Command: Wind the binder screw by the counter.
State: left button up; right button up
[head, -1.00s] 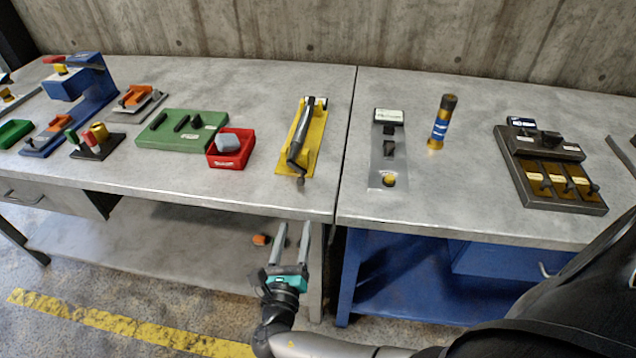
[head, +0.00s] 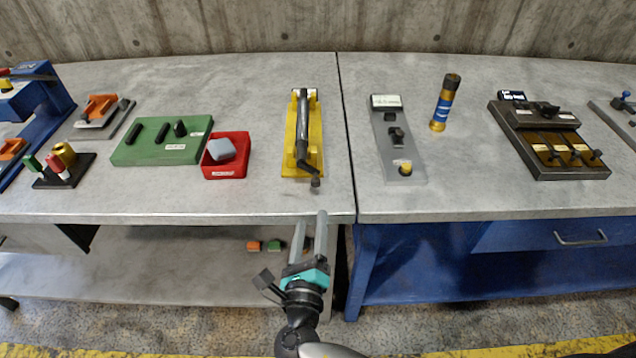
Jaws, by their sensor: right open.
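A yellow plate with a long dark bar and a crank-like knob at its near end (head: 302,135) lies near the bench's front edge; it looks like the binder screw, though no label is readable. Right of it is a grey plate with a white display and a yellow-topped knob (head: 397,150), which may be the counter; its digits are too small to read. My right gripper (head: 311,222) is open and empty, in front of the bench edge, just below the yellow plate's near end and apart from it. My left gripper is out of view.
A red bin (head: 226,170) with a grey block and a green board (head: 162,142) lie left of the yellow plate. A blue-banded cylinder (head: 445,103) stands right of the grey plate, and a dark panel with several levers (head: 550,148) lies farther right. The grey benchtop (head: 260,207) is clear along its front edge.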

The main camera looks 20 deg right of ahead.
aim_at(315, 185)
jog(key=b+x, duration=0.1)
jog(key=x, duration=0.9)
jog(key=shift+w+b, duration=0.1)
jog(key=shift+b, duration=0.2)
jog(key=shift+w+d, duration=0.3)
jog(key=shift+w, duration=0.35)
jog(key=shift+c, duration=0.3)
grip_shut()
